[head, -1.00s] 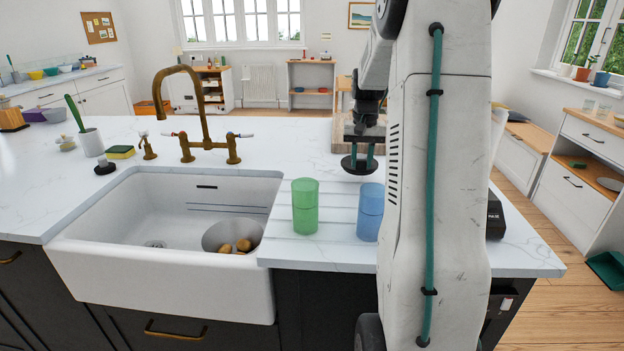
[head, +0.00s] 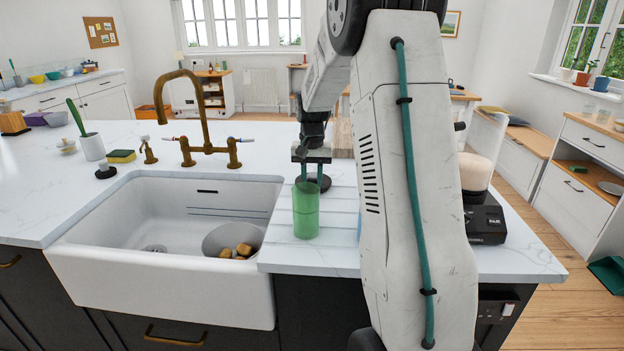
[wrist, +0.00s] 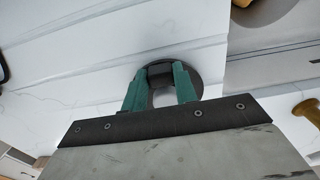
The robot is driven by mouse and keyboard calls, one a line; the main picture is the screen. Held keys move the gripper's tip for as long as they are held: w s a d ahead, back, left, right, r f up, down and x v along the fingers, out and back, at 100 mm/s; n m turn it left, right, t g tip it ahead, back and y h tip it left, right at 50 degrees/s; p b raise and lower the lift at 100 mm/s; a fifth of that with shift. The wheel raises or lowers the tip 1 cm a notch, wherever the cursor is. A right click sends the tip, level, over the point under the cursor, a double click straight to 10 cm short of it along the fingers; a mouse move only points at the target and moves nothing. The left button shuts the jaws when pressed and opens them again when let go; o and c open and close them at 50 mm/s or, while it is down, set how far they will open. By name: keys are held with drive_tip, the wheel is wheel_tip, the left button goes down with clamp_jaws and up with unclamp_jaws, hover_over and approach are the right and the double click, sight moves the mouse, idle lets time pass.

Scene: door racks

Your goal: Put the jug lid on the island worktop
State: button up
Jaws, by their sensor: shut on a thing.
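The jug lid (head: 325,184) is a dark round disc with a raised knob, also in the wrist view (wrist: 202,82). My gripper (head: 312,180) is shut on the lid's knob, its green fingers either side of it in the wrist view (wrist: 160,88). The lid is over the grooved drainer part of the white island worktop (head: 335,248), just behind the green tumbler (head: 306,212), which partly hides it in the head view. I cannot tell whether it touches the worktop.
My arm hides most of the blue tumbler (head: 360,228). A black appliance base (head: 487,222) with a cream-filled jug (head: 475,172) stands at right. The worktop left of the tap (head: 205,120) has bare room.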

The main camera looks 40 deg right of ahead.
drive_tip(key=shift+f, duration=0.2)
drive_tip(key=o, duration=1)
drive_tip(key=shift+c, duration=0.2)
wheel_tip(320, 180, up, 12)
drive_tip(key=s+a+r+n, duration=0.1)
drive_tip(key=s+a+r, duration=0.15)
drive_tip(key=a, duration=0.25)
drive_tip(key=s+a+r+n, duration=0.1)
drive_tip(key=s+a+r, duration=0.15)
drive_tip(key=a, duration=0.35)
drive_tip(key=s+a+f+n, duration=0.2)
drive_tip(key=s+a+n, duration=0.1)
drive_tip(key=s+a, duration=0.6)
drive_tip(key=s+a+f+n+t, duration=0.1)
drive_tip(key=s+a+f+n, duration=0.2)
drive_tip(key=s+a, duration=0.7)
drive_tip(key=s+n, duration=0.1)
drive_tip(key=s, duration=0.5)
drive_tip(key=shift+s+n, duration=0.25)
drive_tip(key=shift+n, duration=0.05)
